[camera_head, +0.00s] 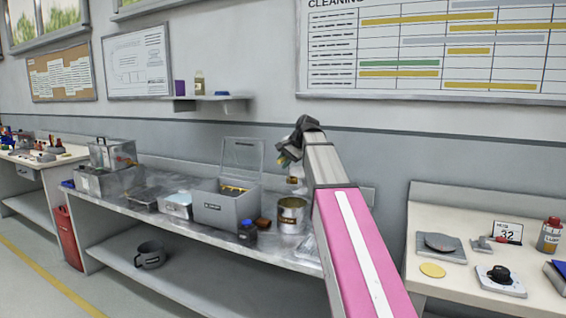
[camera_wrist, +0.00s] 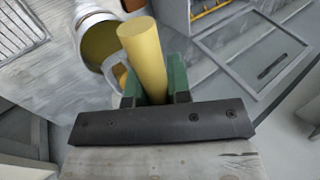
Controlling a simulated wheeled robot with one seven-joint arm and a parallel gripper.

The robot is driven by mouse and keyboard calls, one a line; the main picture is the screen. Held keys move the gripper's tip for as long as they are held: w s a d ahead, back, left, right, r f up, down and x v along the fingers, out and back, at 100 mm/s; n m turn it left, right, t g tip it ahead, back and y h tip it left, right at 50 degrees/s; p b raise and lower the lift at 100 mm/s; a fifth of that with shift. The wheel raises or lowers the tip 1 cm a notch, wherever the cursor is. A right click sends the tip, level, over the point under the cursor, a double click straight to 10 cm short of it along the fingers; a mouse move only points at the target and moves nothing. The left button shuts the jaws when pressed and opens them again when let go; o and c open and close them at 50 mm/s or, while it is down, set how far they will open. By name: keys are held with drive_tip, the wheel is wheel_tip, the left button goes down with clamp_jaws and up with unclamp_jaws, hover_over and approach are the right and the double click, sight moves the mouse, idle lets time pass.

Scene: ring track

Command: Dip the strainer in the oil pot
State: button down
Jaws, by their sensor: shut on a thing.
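The oil pot (camera_head: 292,216) is a metal can with a label, standing on the steel bench. In the wrist view its open top (camera_wrist: 98,42) shows yellowish oil inside a pale rim. My gripper (camera_head: 290,152) is above the pot in the head view. In the wrist view my gripper (camera_wrist: 156,92) has its green fingers shut on a thick yellow handle (camera_wrist: 143,58), which I take as the strainer's. The handle stands beside the pot's opening in that view. A small pale part shows between gripper and pot in the head view; the strainer's bowl is not clearly visible.
A grey box (camera_head: 226,207) with a raised lid stands left of the pot. A dark blue jar (camera_head: 247,233) and a brown block (camera_head: 262,223) are close by. A white table (camera_head: 450,205) is at right.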

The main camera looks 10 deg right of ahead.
sight(292, 182)
wheel_tip(292, 182, down, 18)
drive_tip(key=shift+s+r, duration=0.15)
drive_tip(key=shift+s, duration=0.15)
idle(2.1)
idle(0.7)
drive_tip(key=shift+a+r, duration=0.1)
wheel_tip(292, 182, up, 12)
drive_tip(key=shift+w, duration=0.25)
idle(1.6)
idle(1.2)
